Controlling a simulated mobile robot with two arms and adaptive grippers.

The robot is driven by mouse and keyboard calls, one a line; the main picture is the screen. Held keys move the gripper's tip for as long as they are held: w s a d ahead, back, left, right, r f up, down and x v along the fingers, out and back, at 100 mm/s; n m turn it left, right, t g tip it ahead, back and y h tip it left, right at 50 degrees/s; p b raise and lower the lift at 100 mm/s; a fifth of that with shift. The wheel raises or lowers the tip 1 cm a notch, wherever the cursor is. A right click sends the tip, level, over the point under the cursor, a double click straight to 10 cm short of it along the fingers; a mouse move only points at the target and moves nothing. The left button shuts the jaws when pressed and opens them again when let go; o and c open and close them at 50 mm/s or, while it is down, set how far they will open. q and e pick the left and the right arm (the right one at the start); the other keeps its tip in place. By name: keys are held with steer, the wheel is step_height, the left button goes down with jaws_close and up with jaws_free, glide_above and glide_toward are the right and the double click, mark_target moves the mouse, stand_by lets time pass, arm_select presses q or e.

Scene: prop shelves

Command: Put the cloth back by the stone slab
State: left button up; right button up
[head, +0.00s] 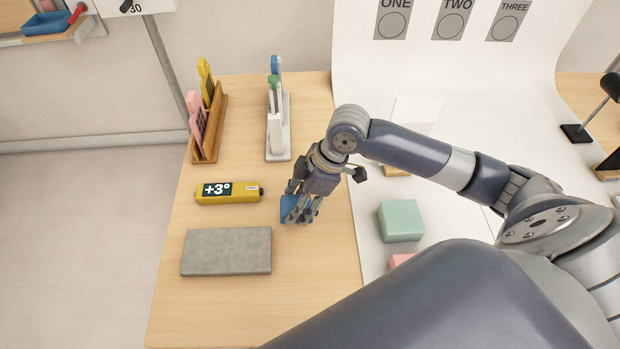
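The stone slab (226,252) is a grey, flat rectangle lying on the front left of the wooden table. A small blue piece (287,206), which looks like the cloth, shows at the fingers of my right gripper (299,216). The fingers point down and cover much of it, so I cannot tell whether they grip it or whether it touches the table. The gripper is to the right of the slab and slightly behind it. My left gripper is not in view.
A yellow level-like device (228,191) reading +3° lies behind the slab. A wooden rack (208,130) and a white holder (277,125) stand farther back. A green block (401,221) and a pink block (400,261) are on the white surface at right. Wood in front of the gripper is clear.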

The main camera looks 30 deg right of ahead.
steer(key=w+d, duration=0.4)
steer(key=w+d+f+p, duration=0.1)
steer(key=w+d, duration=0.1)
steer(key=w, duration=0.1)
steer(key=shift+d, duration=0.2)
step_height(320, 180, down, 3)
steer(key=shift+f+p, duration=0.15)
steer(key=shift+p, duration=0.45)
steer(key=shift+d+f, duration=0.1)
steer(key=shift+f, duration=0.1)
steer(key=o, duration=1)
steer(key=shift+c, duration=0.2)
steer(key=shift+r, duration=0.3)
steer(key=b+v, duration=0.1)
steer(key=v, duration=1)
steer(key=shift+d+r, duration=0.2)
steer(key=shift+r, duration=0.1)
steer(key=shift+s, duration=0.1)
